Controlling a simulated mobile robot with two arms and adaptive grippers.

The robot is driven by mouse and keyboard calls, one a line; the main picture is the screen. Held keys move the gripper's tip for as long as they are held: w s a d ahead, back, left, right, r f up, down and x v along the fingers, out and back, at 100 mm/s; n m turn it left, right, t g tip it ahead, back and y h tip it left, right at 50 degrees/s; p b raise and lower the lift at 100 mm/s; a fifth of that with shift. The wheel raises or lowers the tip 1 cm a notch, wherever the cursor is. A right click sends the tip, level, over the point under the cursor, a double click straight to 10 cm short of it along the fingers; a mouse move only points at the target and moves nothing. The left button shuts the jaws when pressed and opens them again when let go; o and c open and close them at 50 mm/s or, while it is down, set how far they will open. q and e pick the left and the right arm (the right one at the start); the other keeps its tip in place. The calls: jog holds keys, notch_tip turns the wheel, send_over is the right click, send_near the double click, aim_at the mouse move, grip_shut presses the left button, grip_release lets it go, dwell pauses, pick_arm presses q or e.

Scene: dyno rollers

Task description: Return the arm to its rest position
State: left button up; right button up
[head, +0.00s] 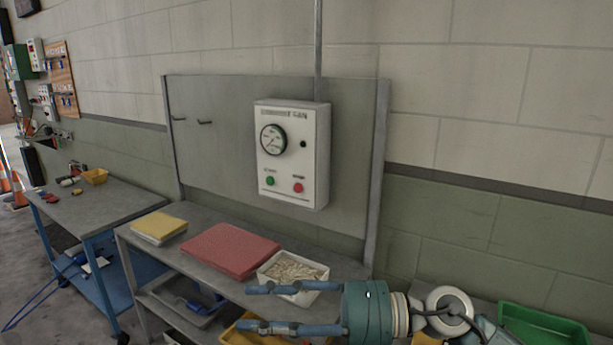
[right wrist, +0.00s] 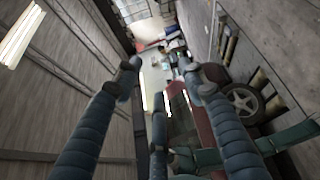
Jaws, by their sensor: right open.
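My right gripper (head: 258,307) is at the lower middle of the head view, its fingers pointing left and spread apart. It is open, with nothing between the fingers. In the head view it overlaps the front of the bench near a white tray of small pale pieces. Its fingers also show in the right wrist view (right wrist: 163,75), spread wide, with only the distant room between them. My left gripper is in neither view.
A grey bench (head: 208,222) holds a red folded stack (head: 232,249), a yellow stack (head: 159,226) and the white tray (head: 292,269). A gauge box (head: 291,153) hangs on the panel above. A green tray (head: 545,328) is at lower right. A blue-legged table (head: 110,200) stands left.

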jog(key=w+d+r+m+t+y, duration=0.3)
jog(key=r+m+t, duration=0.4)
jog(key=m+t, duration=0.1)
jog(key=w+d+f+m+t+h, duration=0.3)
jog(key=w+d+m+t+h, duration=0.3)
jog(key=d+m+t+h, duration=0.6)
jog(key=s+d+f+m+g+h, duration=0.25)
jog(key=d+f+m+h, duration=0.35)
jog(key=f, duration=0.5)
jog(key=s+d+f+m+g+h, duration=0.15)
jog(key=d+f+m+g, duration=0.25)
jog(key=f+m, duration=0.45)
jog(key=s+d+f+m+g, duration=0.15)
jog(key=s+f+g, duration=0.95)
jog(key=s+f, duration=1.2)
jog(key=s+f+g, duration=0.1)
jog(key=s+f, duration=0.2)
jog(key=f, duration=1)
jog(key=s+f+g, duration=0.1)
jog(key=s+f, duration=0.2)
jog(key=f, duration=1.1)
jog(key=s+d+f, duration=0.3)
jog(key=s+f, duration=1)
jog(key=s, duration=0.2)
jog(key=shift+s+d+f+n+g+h, duration=0.2)
jog(key=shift+d+n+g+h, duration=0.15)
jog(key=shift+n+h, duration=0.1)
